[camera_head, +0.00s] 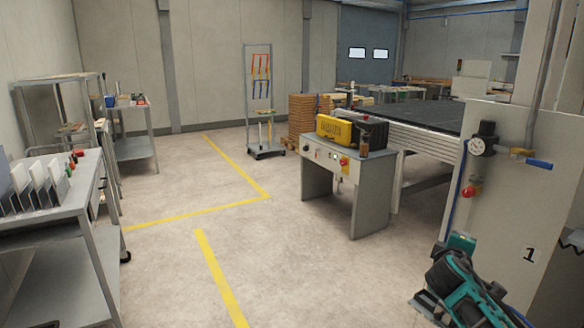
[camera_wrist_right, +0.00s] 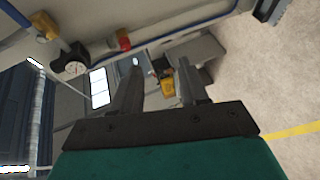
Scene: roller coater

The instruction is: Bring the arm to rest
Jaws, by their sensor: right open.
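My right arm (camera_head: 462,285), teal and black, shows at the lower right of the head view, in front of the pale machine panel. My right gripper (camera_wrist_right: 161,78) shows in the right wrist view with its two dark fingers apart and nothing between them. The floor, the machine side and a yellow case lie well beyond the fingers. My left gripper is in neither view.
The machine panel (camera_head: 505,205) with a gauge (camera_head: 477,147), a blue-handled valve (camera_head: 538,163) and a red button (camera_head: 468,191) stands close at right. A control cabinet (camera_head: 345,180) bears a yellow case (camera_head: 335,130). A metal rack (camera_head: 95,190) stands left. The middle floor is clear.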

